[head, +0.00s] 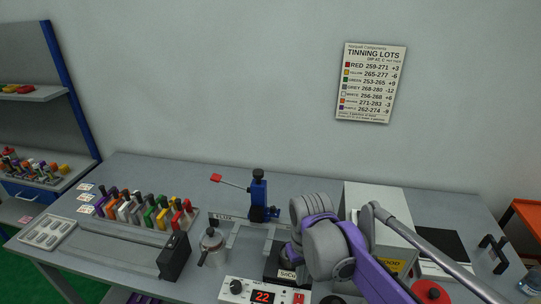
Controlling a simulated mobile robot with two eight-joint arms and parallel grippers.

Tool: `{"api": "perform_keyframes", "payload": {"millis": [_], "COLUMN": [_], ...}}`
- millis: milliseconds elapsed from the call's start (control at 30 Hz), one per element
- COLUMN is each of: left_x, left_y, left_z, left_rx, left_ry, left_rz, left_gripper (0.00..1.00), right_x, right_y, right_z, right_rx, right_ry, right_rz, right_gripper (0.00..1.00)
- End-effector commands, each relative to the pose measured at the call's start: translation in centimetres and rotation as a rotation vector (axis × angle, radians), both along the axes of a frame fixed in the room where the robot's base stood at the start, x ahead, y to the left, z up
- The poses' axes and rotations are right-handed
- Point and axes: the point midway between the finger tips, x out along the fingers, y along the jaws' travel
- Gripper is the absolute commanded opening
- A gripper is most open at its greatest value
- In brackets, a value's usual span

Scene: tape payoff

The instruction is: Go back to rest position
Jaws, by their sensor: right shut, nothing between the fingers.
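My right arm comes in from the lower right, with purple links and thick grey joints. My right gripper (290,252) is at the end of these joints, over the back of the dark solder pot marked SnCu (287,275). It is shut and empty, and the wrist hides much of it. I cannot tell how far above the pot it is. My left gripper is not in view.
The grey workbench (130,169) carries a rack of coloured handled tools (145,210), a pale tray (47,232), a blue stand with a red flag (258,195), a lidded pot (212,245), a controller reading 22 (262,296) and a light box (376,205) beside my arm. A lot chart (370,82) hangs behind.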

Motion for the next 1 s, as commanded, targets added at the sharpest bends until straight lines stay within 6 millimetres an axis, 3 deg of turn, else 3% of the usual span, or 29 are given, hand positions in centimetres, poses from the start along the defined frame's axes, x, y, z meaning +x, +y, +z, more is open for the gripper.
{"api": "perform_keyframes", "payload": {"millis": [167, 400, 600, 800, 1000], "left_x": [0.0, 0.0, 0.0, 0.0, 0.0], "left_y": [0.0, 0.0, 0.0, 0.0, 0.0], "left_z": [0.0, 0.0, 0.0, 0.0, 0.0], "left_rx": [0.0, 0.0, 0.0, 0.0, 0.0], "left_ry": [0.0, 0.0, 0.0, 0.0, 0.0], "left_rz": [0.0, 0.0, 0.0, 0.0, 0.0], "left_gripper": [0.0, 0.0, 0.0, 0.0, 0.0], "right_x": [-1.9, -8.1, -12.2, -13.8, -13.8], "right_y": [-1.2, -4.3, -6.0, -6.6, -6.6], "right_z": [-0.2, -2.3, -4.9, -6.3, -6.4], "right_rx": [0.009, 0.036, 0.05, 0.056, 0.058], "right_ry": [-0.056, -0.255, -0.402, -0.467, -0.473], "right_rz": [-0.031, -0.135, -0.207, -0.238, -0.24], "right_gripper": [0.0, 0.0, 0.0, 0.0, 0.0]}}
